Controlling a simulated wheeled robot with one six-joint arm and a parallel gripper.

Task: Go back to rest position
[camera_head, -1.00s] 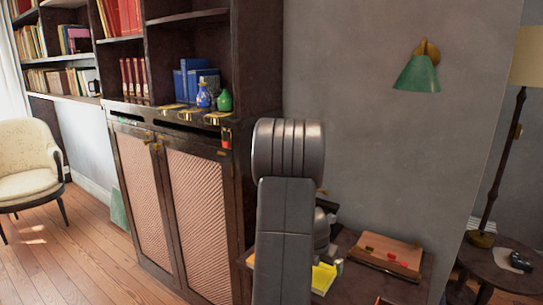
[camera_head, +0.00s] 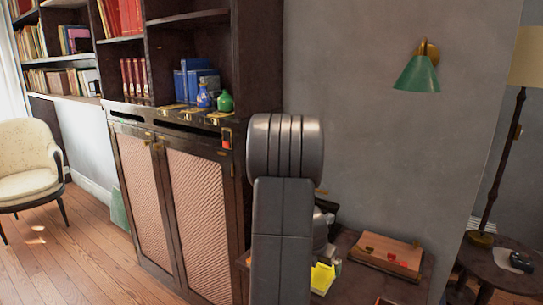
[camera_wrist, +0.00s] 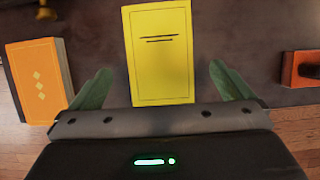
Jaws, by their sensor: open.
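In the wrist view my gripper (camera_wrist: 160,88) is open, its two green fingers spread to either side of a yellow booklet (camera_wrist: 162,45). Nothing shows held between the fingers, and I cannot tell the height above the booklet. In the head view my grey arm (camera_head: 283,220) stands upright in the middle and hides part of the small table. The gripper itself cannot be made out there. The yellow booklet also shows in the head view (camera_head: 322,278), just right of the arm.
An orange book (camera_wrist: 38,78) lies left of the booklet. A tall cabinet (camera_head: 200,200) with blue and green vases stands left of my arm. A green wall lamp (camera_head: 417,75) hangs at right.

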